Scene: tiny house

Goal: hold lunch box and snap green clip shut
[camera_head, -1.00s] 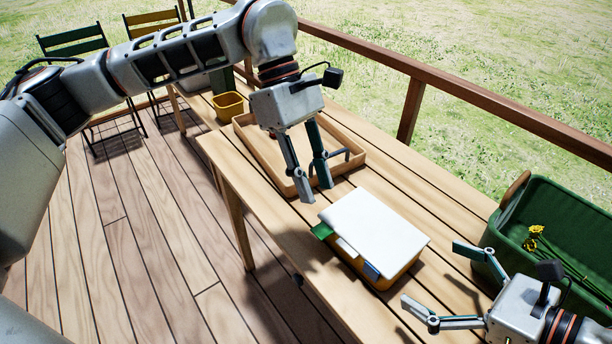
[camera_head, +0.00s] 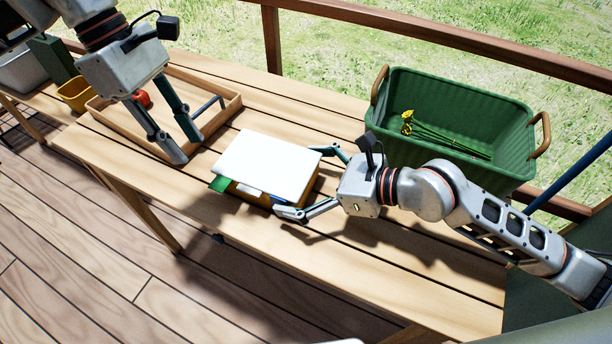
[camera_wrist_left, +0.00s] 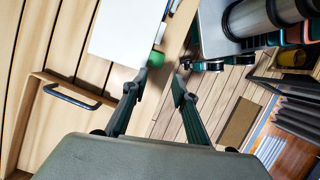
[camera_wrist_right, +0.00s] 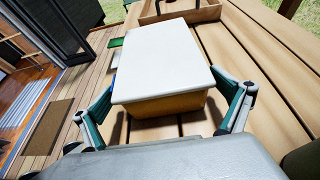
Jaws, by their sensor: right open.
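The lunch box has a white lid (camera_head: 268,165) and a yellow-orange body (camera_wrist_right: 167,105). It stands on the wooden table. A green clip (camera_head: 219,184) sticks out at its left side; it also shows in the right wrist view (camera_wrist_right: 116,43). A blue piece (camera_head: 279,200) shows on its front side. My right gripper (camera_head: 306,182) is open, its fingers on either side of the box's right end; contact cannot be told. My left gripper (camera_head: 185,150) is open and empty, above the table left of the box. In the left wrist view the green clip (camera_wrist_left: 156,59) lies beyond the fingertips.
A wooden tray (camera_head: 228,101) with a dark handle and a red item (camera_head: 142,98) lies behind my left gripper. A yellow container (camera_head: 74,95) stands further left. A green basket (camera_head: 455,112) with yellow flowers stands at the back right. The front table strip is clear.

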